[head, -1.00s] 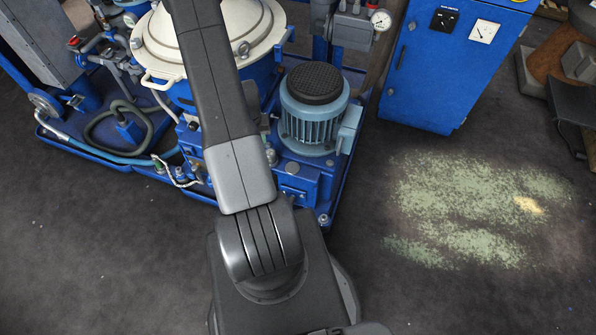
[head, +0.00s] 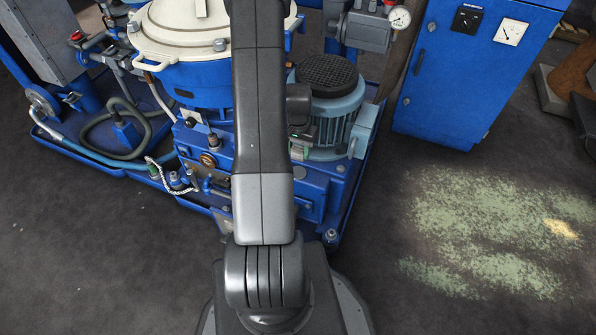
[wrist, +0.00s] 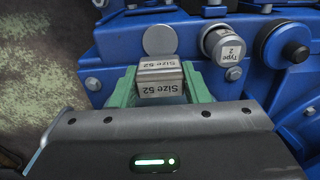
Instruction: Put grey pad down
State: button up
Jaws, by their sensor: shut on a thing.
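The grey pad (wrist: 160,78), a small block with "Size 52" labels on two faces, is held between the green fingers of my gripper (wrist: 160,88) in the wrist view. My gripper is shut on it. The pad is over or close to the edge of the blue machine housing (wrist: 112,42); I cannot tell whether it touches. The pad cannot be made out there.
The ribbed motor (head: 328,105) stands close to my arm. A blue cabinet (head: 465,80) is at right. Floor with worn green paint (head: 480,230) is open.

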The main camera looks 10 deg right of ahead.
aim_at(298, 148)
notch_tip(298, 148, down, 7)
jog(key=shift+f+b, duration=0.15)
jog(key=shift+b, duration=0.6)
jog(key=shift+f, duration=0.2)
jog(key=o, duration=1.2)
jog(key=shift+c, duration=0.2)
jog(key=shift+r, duration=0.1)
notch_tip(298, 148, up, 12)
jog(key=p, duration=0.3)
jog(key=shift+r, duration=0.15)
